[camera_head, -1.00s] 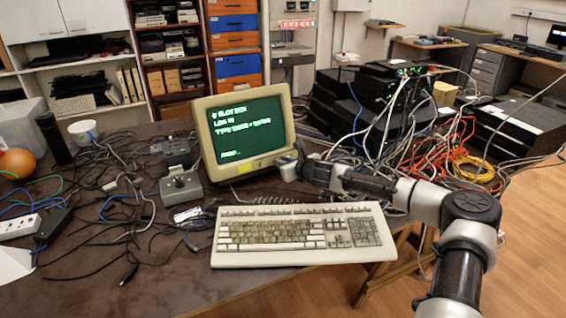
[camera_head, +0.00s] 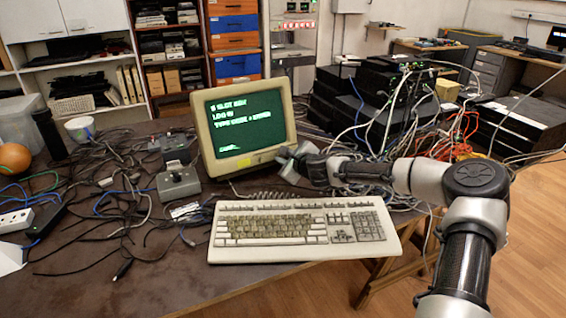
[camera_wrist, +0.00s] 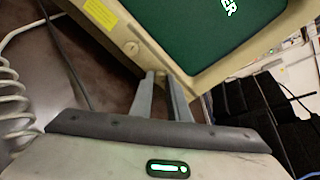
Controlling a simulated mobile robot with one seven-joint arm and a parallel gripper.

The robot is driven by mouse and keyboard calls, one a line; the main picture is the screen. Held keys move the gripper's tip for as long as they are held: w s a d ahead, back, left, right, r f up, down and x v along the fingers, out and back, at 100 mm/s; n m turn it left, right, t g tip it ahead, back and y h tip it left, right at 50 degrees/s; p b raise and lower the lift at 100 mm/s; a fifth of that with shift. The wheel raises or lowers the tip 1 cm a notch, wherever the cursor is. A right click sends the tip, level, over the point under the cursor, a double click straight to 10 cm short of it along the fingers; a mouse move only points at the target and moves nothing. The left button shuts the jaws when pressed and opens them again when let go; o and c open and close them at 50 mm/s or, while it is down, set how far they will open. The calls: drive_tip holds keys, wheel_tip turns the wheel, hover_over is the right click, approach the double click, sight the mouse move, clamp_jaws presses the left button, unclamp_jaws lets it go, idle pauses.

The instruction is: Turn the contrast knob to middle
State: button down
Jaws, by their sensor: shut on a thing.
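The beige terminal monitor (camera_head: 204,134) stands on the table with green text on its dark screen. My gripper (camera_head: 281,154) is at its lower right corner. In the wrist view, one round knob (camera_wrist: 131,48) shows on the bezel, to the left of my fingers and apart from them. My gripper (camera_wrist: 161,74) has its fingertips against the bezel, near the screen's corner. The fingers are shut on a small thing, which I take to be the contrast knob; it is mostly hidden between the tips. Its pointer and setting cannot be seen.
A beige keyboard (camera_head: 300,232) lies in front of the monitor, below my arm. A grey joystick box (camera_head: 179,183) and tangled cables are on the left. Stacked black devices (camera_head: 385,90) with many cables stand behind my arm on the right.

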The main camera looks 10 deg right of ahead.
drive_tip(key=n+b, duration=0.2)
drive_tip(key=n, duration=0.3)
drive_tip(key=n+t, duration=0.1)
drive_tip(key=n, duration=0.5)
drive_tip(key=shift+f+n, duration=0.1)
drive_tip(key=shift+n, duration=0.2)
drive_tip(key=shift+s, duration=0.1)
idle(0.3)
drive_tip(key=c, duration=1.7)
unclamp_jaws()
